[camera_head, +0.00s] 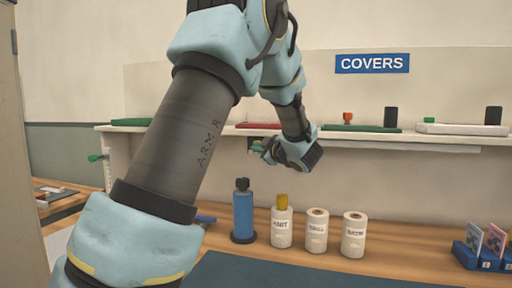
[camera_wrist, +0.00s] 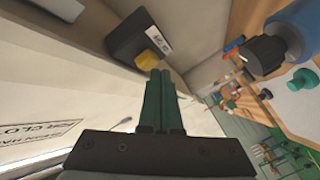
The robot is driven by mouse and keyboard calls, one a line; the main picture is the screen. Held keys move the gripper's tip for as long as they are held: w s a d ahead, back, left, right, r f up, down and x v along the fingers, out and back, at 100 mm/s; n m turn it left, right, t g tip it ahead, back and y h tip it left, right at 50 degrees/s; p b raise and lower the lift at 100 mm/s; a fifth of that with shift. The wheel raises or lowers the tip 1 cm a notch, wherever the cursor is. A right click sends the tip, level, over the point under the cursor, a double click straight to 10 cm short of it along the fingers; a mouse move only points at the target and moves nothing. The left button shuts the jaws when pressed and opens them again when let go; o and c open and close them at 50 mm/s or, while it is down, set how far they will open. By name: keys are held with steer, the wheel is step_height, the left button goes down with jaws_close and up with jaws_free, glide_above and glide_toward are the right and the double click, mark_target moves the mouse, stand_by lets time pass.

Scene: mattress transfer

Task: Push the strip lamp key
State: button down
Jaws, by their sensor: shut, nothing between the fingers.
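The strip lamp key appears to be the yellow button (camera_wrist: 148,59) on a dark box (camera_wrist: 135,38) with a white label, in the wrist view. My gripper (camera_wrist: 160,74) has its green fingers shut and empty, with the tips right by the yellow button. I cannot tell whether they touch it. In the head view my gripper (camera_head: 262,148) is just under the shelf, pointing left, and my own arm hides part of that area. A pale strip (camera_head: 400,147) runs under the shelf to the right.
The shelf (camera_head: 460,138) holds coloured trays below a COVERS sign (camera_head: 372,63). On the wooden bench below stand a blue bottle (camera_head: 243,215), a yellow-capped container (camera_head: 282,228) and two white rolls (camera_head: 316,232). A blue card holder (camera_head: 484,262) is at the right.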

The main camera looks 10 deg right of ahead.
steer(key=shift+s+a+b, duration=0.25)
steer(key=shift+s+a, duration=0.2)
steer(key=shift+s, duration=0.45)
steer(key=shift+s+a+b, duration=0.25)
steer(key=shift+s+a, duration=0.15)
steer(key=shift+s, duration=0.5)
steer(key=shift+s+a+b, duration=0.25)
steer(key=shift+s+a, duration=0.2)
steer(key=shift+s, duration=0.45)
